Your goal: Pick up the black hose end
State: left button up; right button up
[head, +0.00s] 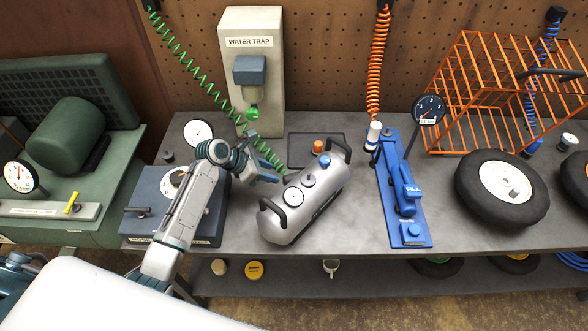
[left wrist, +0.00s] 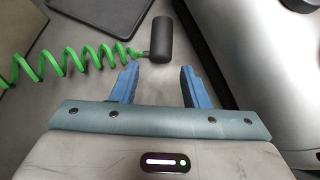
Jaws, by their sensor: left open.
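The black hose end (left wrist: 161,38) is a dark cylinder on the end of the green coiled hose (left wrist: 70,62). In the left wrist view it lies just beyond my left gripper (left wrist: 160,76), roughly in line with the gap between the two blue fingertips. The jaws are open with nothing between them. In the head view my left gripper (head: 277,169) is over the bench, just left of the silver tank, at the lower end of the green hose (head: 200,75). The hose end is hard to make out there. My right gripper is not in view.
The silver tank (head: 318,205) with black handles stands close right of the gripper. A blue-grey gauge box (head: 205,222) is at the left, under my arm. The white water trap (head: 262,100) stands behind. A blue fill stand (head: 403,190) and a wheel (head: 497,215) are farther right.

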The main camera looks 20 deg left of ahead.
aim_at(289, 175)
pick_arm(q)
jog(key=x, duration=0.3)
jog(key=shift+w+d, duration=0.1)
jog(key=shift+w+d+f+p, duration=0.3)
jog(key=shift+w+d+p, duration=0.2)
jog(key=shift+p, duration=0.1)
jog(key=p+x, duration=0.1)
jog(key=x, duration=0.2)
jog(key=shift+w+r, duration=0.1)
jog(key=shift+w+d+f, duration=0.25)
jog(key=shift+d+f, duration=0.05)
jog(key=shift+f, duration=0.1)
jog(key=c, duration=0.9)
